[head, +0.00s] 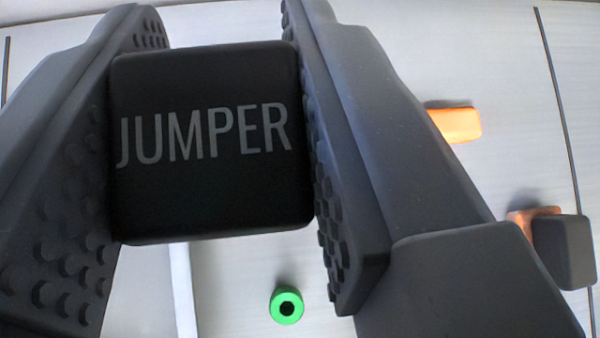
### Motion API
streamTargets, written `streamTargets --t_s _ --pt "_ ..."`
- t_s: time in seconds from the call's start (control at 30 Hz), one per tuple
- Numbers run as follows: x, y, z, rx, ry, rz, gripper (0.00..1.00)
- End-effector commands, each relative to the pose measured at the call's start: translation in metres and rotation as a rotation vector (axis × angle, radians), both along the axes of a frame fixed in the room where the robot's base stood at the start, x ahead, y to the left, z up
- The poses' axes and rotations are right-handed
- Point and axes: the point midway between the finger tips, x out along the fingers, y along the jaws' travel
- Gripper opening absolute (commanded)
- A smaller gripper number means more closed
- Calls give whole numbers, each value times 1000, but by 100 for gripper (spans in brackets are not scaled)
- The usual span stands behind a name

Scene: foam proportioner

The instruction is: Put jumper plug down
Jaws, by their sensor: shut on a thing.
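The jumper plug (212,200) is a black block with rounded corners and the grey word JUMPER on the face toward me. It fills the upper middle of the head view. My gripper (212,145) is shut on it, with one studded dark grey finger against its left side and the other against its right side. The plug looks held above the pale grey surface behind it. Its far side is hidden from me.
A green ring with a dark centre (287,306) is below the plug. An orange piece (456,125) is right of my right finger. A dark grey block (565,251) with an orange part sits at the far right. A white bar (183,290) runs down below the plug.

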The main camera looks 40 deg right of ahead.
Motion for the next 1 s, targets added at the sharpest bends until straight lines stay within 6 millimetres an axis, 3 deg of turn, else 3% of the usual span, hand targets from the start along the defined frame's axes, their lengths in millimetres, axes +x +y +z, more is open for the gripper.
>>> streamTargets --t_s 0.4,0.73,1.0 --pt "0 -4 -60 0 6 -5 2" --pt "0 -2 -95 1 5 -3 2" --pt "0 -1 -100 0 2 -2 2"
